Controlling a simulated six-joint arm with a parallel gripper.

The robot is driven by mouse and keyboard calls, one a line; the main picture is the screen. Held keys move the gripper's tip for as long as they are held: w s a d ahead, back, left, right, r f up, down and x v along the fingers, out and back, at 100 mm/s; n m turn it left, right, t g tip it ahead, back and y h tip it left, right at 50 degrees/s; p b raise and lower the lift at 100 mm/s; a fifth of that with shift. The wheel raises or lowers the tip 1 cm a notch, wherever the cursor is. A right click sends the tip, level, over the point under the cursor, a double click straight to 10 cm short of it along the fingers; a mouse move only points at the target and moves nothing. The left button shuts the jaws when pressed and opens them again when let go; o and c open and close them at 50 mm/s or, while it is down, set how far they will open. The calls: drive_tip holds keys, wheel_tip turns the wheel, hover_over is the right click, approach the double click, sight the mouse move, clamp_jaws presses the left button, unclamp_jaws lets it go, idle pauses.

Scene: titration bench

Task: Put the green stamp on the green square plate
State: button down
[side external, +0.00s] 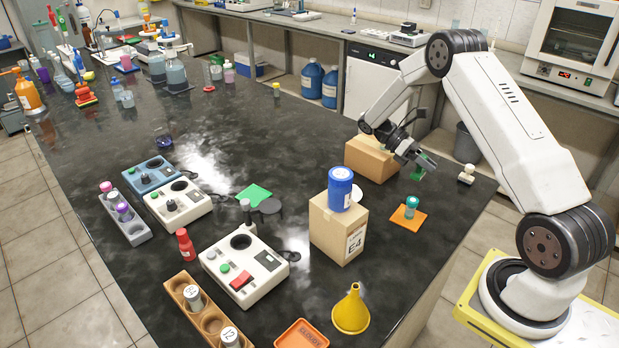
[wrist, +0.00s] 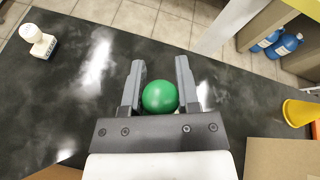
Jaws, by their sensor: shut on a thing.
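The green stamp shows as a round green knob (wrist: 160,97) between my fingers in the wrist view; its lower part is hidden. In the side view a small green piece of it (side external: 417,174) shows just below my gripper (side external: 424,161), which is shut on it. I cannot tell whether its base touches the bench. The green square plate (side external: 254,194) lies flat on the black bench, left of the tall cardboard box in the side view and well away from my gripper. It is empty.
A cardboard box (side external: 372,158) stands close beside my gripper. A taller box (side external: 338,230) with a blue jar (side external: 340,188) on top stands between gripper and plate. A white stamp (side external: 466,175) and an orange plate (side external: 408,217) with a teal-capped vial are near. A dark disc (side external: 270,206) adjoins the green plate.

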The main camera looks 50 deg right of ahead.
drive_tip(key=w+a+m+t+y, duration=1)
drive_tip(key=w+a+m+y, duration=0.5)
drive_tip(key=a+m, duration=0.15)
drive_tip(key=w+a+r+m+t+h, duration=0.2)
drive_tip(key=w+a+r+m+t, duration=0.2)
drive_tip(key=w+a+m+t, duration=0.4)
drive_tip(key=w+a+r+m+t+h, duration=0.1)
drive_tip(key=w+a+r+m+t, duration=0.35)
drive_tip(key=w, duration=0.55)
wheel_tip(320, 180, down, 7)
drive_tip(key=shift+w+n+t, duration=0.2)
drive_tip(key=shift+n+t, duration=0.15)
drive_tip(key=shift+n, duration=0.05)
drive_tip(key=shift+a, duration=0.1)
drive_tip(key=shift+f, duration=3.1)
drive_tip(key=shift+f, duration=0.1)
